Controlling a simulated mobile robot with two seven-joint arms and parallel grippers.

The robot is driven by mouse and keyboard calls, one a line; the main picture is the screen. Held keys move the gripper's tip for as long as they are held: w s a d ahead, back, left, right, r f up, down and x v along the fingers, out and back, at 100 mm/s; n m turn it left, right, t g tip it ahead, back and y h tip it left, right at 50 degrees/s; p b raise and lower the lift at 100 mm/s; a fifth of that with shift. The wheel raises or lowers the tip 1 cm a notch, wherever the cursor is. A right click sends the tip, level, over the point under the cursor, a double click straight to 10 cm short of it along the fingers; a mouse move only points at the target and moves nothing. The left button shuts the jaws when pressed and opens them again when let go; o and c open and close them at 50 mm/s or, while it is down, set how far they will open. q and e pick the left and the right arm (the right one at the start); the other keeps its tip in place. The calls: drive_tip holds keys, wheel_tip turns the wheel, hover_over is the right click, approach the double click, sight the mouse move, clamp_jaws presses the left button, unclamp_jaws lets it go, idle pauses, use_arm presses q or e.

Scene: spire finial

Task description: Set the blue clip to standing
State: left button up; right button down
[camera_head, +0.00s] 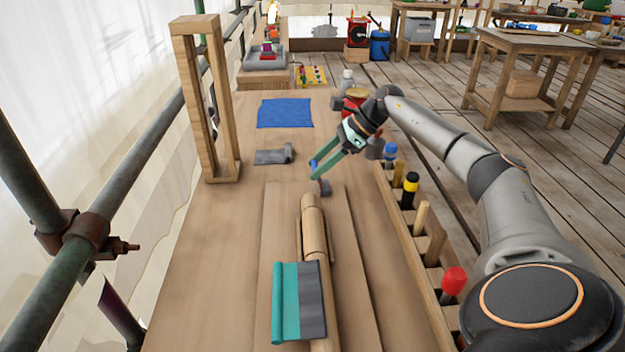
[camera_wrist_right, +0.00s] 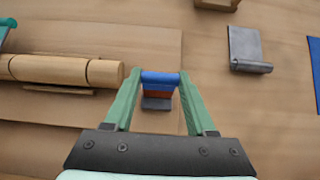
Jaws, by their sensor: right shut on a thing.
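My right gripper (camera_head: 327,166) is shut on the blue clip (camera_head: 313,164), above the wooden board. In the right wrist view the clip's blue bar (camera_wrist_right: 160,78) spans between the fingertips of my right gripper (camera_wrist_right: 160,76). An orange-brown part and a dark grey part show below the bar, between the fingers. How far the clip is above the board, and its exact tilt, I cannot tell. My left gripper is not in view.
A tool rack (camera_head: 412,245) lines the right edge.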

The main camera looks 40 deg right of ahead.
drive_tip(key=b, duration=0.1)
drive_tip(key=d+t+y+b, duration=0.1)
drive_tip(key=b, duration=0.1)
drive_tip(key=shift+s+f+y, duration=0.3)
drive_tip(key=shift+s, duration=0.05)
drive_tip(key=shift+s+d+r+t+y+b, duration=0.25)
drive_tip(key=shift+t+y+b, duration=0.3)
drive_tip(key=shift+b, duration=0.8)
drive_tip(key=c, duration=1.6)
unclamp_jaws()
drive_tip(key=shift+c, duration=1.1)
unclamp_jaws()
drive_tip(key=p+v, duration=0.2)
drive_tip(key=v, duration=1)
drive_tip(key=shift+s, duration=0.15)
drive_tip(key=shift+d+r, duration=0.1)
drive_tip(key=shift+r, duration=0.1)
